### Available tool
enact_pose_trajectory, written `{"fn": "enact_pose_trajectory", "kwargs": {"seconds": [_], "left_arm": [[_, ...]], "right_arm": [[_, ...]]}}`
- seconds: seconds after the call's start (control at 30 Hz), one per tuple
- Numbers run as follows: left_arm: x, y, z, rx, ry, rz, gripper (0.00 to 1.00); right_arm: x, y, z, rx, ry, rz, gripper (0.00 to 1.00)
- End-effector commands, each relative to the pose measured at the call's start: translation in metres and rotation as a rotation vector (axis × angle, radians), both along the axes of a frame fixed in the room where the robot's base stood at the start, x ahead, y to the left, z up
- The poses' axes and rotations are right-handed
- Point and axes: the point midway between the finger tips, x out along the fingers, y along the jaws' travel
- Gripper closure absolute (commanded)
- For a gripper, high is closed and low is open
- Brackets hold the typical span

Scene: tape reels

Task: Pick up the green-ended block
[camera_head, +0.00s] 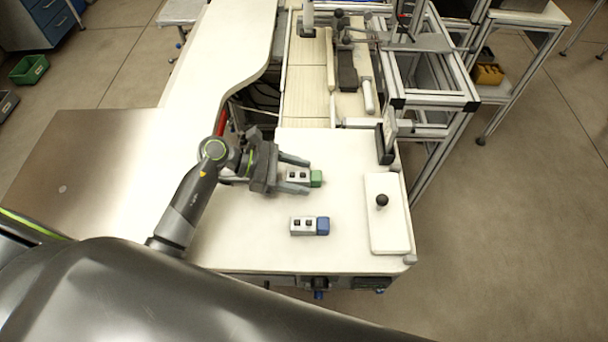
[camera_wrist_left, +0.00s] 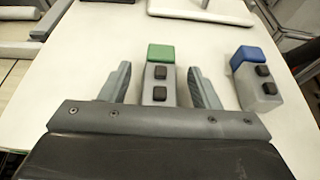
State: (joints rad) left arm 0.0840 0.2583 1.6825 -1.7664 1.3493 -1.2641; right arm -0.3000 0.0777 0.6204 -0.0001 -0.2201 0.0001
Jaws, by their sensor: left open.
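The green-ended block (camera_head: 316,178) lies on the white table; it is pale grey with two dark squares on top and a green end. My left gripper (camera_head: 301,175) is open, with its fingers on either side of the block. In the left wrist view the block (camera_wrist_left: 160,75) sits between the two open fingers (camera_wrist_left: 160,85), with a gap on each side. Its green end points away from the palm and reaches past the fingertips. Whether the fingers are at the block's height is hard to tell. My right gripper is not in view.
A similar blue-ended block (camera_head: 310,226) lies nearer on the table; it also shows in the left wrist view (camera_wrist_left: 256,78). A white plate with a black knob (camera_head: 388,230) is at the right edge. The table between is clear.

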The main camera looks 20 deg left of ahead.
Motion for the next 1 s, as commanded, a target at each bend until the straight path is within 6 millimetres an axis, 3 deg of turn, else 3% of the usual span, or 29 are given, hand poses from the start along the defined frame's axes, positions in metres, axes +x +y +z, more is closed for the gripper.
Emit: {"fn": "enact_pose_trajectory", "kwargs": {"seconds": [0.1,0.5,0.77,1.0], "left_arm": [[0.0,0.0,0.0,0.0,0.0,0.0,0.44],[0.0,0.0,0.0,0.0,0.0,0.0,0.96],[0.0,0.0,0.004,-0.001,-0.001,0.0,0.96],[0.0,0.0,0.044,0.0,-0.004,-0.002,0.96]], "right_arm": [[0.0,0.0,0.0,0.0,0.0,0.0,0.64],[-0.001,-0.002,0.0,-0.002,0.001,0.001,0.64],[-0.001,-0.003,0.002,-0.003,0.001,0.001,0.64],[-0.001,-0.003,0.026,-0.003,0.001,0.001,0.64]]}}
